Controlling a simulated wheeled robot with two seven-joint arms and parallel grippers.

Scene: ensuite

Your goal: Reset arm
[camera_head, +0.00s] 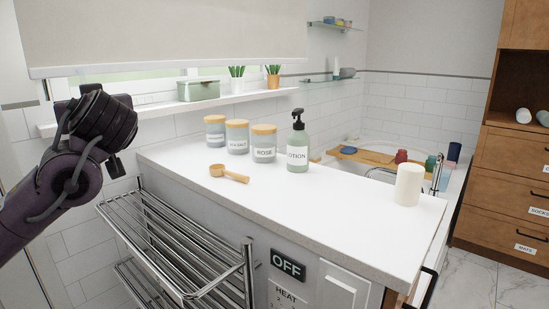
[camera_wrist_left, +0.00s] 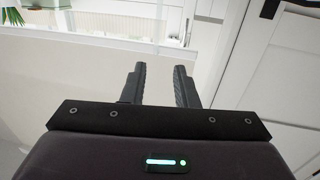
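My left arm (camera_head: 60,185) comes in from the left in the head view, raised in front of the window wall and left of the white counter. In the left wrist view, my left gripper (camera_wrist_left: 160,68) shows two black fingers with a gap between them. It is open, and nothing is held between the fingers. In the head view its fingers cannot be made out clearly. My right arm and right gripper show in neither view.
A chrome towel rack (camera_head: 190,245) stands below the left arm, beside the white counter (camera_head: 300,205). The counter bears labelled jars (camera_head: 237,137), a lotion bottle (camera_head: 298,145), a wooden scoop (camera_head: 229,173) and a white candle-like cylinder (camera_head: 408,185). Its middle is clear.

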